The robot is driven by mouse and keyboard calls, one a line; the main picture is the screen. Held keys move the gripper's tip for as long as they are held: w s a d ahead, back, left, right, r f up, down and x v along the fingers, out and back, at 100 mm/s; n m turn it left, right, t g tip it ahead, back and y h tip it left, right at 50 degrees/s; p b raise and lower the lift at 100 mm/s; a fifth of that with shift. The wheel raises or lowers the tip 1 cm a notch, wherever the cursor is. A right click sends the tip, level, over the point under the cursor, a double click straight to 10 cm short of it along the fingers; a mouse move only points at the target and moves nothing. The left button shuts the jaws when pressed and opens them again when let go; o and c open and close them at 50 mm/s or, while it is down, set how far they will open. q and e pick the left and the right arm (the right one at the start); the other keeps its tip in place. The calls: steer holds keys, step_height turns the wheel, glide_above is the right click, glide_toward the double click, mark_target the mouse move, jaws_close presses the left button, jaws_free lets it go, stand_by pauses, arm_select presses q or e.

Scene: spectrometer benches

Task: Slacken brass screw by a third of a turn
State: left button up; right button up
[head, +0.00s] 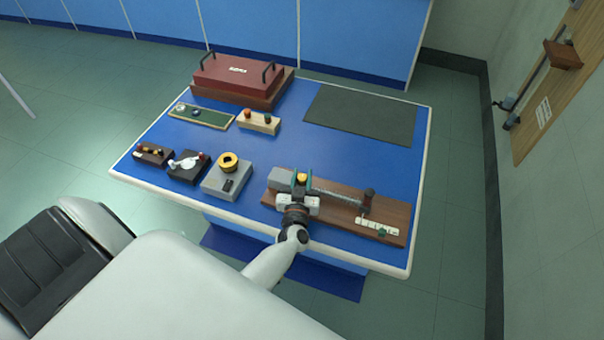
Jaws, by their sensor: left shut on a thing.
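The brass screw (302,178) shows as a small yellow knob at the left end of a wooden board (340,205), next to a grey block (281,178). My left gripper (302,184) reaches over the board's near edge, with a finger on each side of the screw, shut on it. The fingers and wrist hide the screw's lower part and any mark on it. My right gripper is out of view.
Left stand a grey box with a yellow ring (228,161) and small instruments. A red case (236,75) and dark mat (361,114) lie behind.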

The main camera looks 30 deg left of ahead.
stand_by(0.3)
arm_select(q)
steer(key=o, duration=0.9)
steer(key=shift+o, duration=0.2)
steer(key=b+v, duration=0.1)
steer(key=v, duration=1)
steer(key=shift+f+b, duration=0.1)
steer(key=shift+b, duration=0.3)
steer(key=shift+s+d, duration=0.25)
steer(key=shift+s, duration=0.2)
